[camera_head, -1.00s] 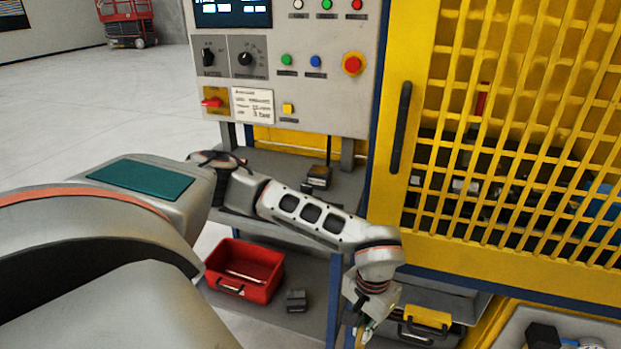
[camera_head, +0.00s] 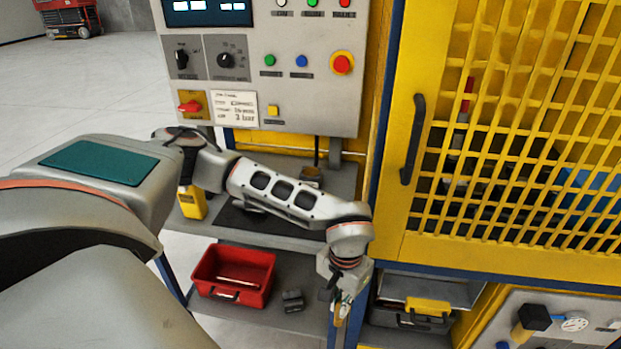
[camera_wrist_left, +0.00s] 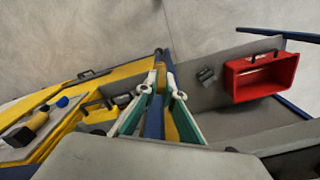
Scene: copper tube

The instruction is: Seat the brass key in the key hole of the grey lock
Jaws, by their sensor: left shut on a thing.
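My left gripper (camera_head: 342,304) hangs in front of the blue frame post, at the right end of the lower shelf. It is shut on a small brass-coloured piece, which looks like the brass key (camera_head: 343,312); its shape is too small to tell. In the left wrist view the fingertips of my left gripper (camera_wrist_left: 160,91) are close together, with a yellowish piece between them. I cannot pick out the grey lock or its key hole for sure. My right gripper is not in view.
A red bin (camera_head: 234,275) and a small dark grey block (camera_head: 292,300) are on the lower shelf. A yellow bottle-like thing (camera_head: 192,202) stands on the upper shelf. The control panel (camera_head: 265,70) is above. The yellow mesh door (camera_head: 520,130) is at right.

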